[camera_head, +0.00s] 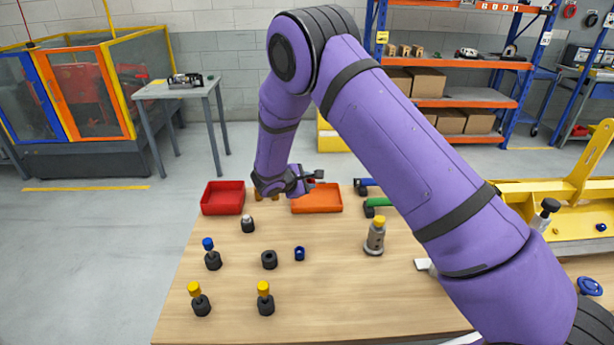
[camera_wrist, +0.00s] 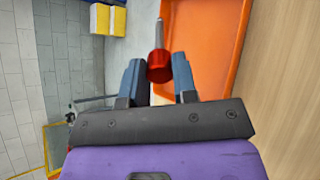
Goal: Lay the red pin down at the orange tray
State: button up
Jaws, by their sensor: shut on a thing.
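The red pin has a round red head (camera_wrist: 160,67) and a thin metal shank in the wrist view. My gripper (camera_wrist: 159,74) is shut on the red head, with a dark blue-grey finger on either side. The orange tray (camera_wrist: 202,45) lies beside and beyond the pin in the wrist view. In the head view the orange tray (camera_head: 318,203) sits at the table's far edge, and my gripper (camera_head: 314,178) is above its back part. The pin is small and mostly hidden there. I cannot tell its height above the tray.
A red tray (camera_head: 222,198) stands left of the orange one. Green (camera_head: 377,203) and blue-handled items lie to its right. Black holders with blue and yellow pins (camera_head: 200,300) stand nearer, with a grey, yellow-topped cylinder (camera_head: 375,238) at right.

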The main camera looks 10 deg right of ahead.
jog(key=shift+f, duration=1.9)
jog(key=o, duration=1)
jog(key=v, duration=1)
jog(key=shift+s+a+r, duration=0.15)
jog(key=shift+s+a, duration=0.05)
jog(key=shift+a, duration=0.05)
